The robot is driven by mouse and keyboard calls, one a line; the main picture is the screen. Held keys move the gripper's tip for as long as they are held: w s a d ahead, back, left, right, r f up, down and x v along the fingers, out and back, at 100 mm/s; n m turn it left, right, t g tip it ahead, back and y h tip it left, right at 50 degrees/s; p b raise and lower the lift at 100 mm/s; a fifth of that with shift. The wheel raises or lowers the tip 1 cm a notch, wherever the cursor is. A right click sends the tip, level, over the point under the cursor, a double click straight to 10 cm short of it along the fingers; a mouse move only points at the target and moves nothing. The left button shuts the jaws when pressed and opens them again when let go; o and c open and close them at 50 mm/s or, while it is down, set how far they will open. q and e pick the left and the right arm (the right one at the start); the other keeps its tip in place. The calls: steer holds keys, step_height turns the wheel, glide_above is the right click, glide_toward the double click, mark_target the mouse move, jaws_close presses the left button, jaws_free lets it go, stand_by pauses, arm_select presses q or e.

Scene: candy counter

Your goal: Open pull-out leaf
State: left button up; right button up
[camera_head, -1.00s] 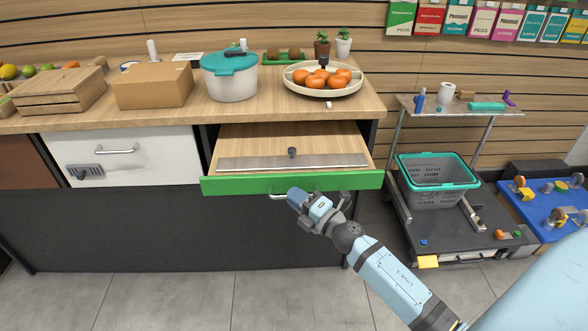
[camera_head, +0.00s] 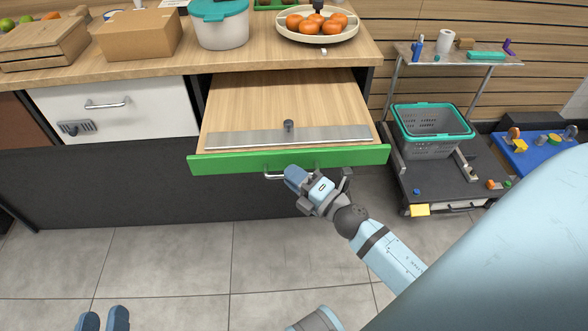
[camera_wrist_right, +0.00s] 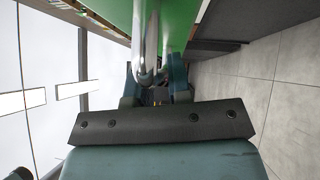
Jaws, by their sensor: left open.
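The pull-out leaf (camera_head: 259,102) is a wooden board with a metal strip and a dark knob. Its green front (camera_head: 350,156) stands well out from the counter. A silver handle (camera_head: 272,176) is on the green front; it also shows in the right wrist view (camera_wrist_right: 148,40). My right gripper (camera_head: 290,175) is at this handle, with its fingers closed around the bar in the wrist view. My left gripper (camera_head: 104,319) is open and empty at the bottom left, low over the floor, apart from the leaf.
The counter (camera_head: 150,75) carries a cardboard box (camera_head: 137,37), a wooden crate (camera_head: 42,48), a pot (camera_head: 222,32) and a plate of oranges (camera_head: 318,38). A trolley with a grey basket (camera_head: 432,130) stands on the right. The tiled floor (camera_head: 180,245) before the counter is clear.

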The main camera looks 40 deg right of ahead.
steer(key=shift+o, duration=1.3)
steer(key=v, duration=1.3)
steer(key=shift+s, duration=0.35)
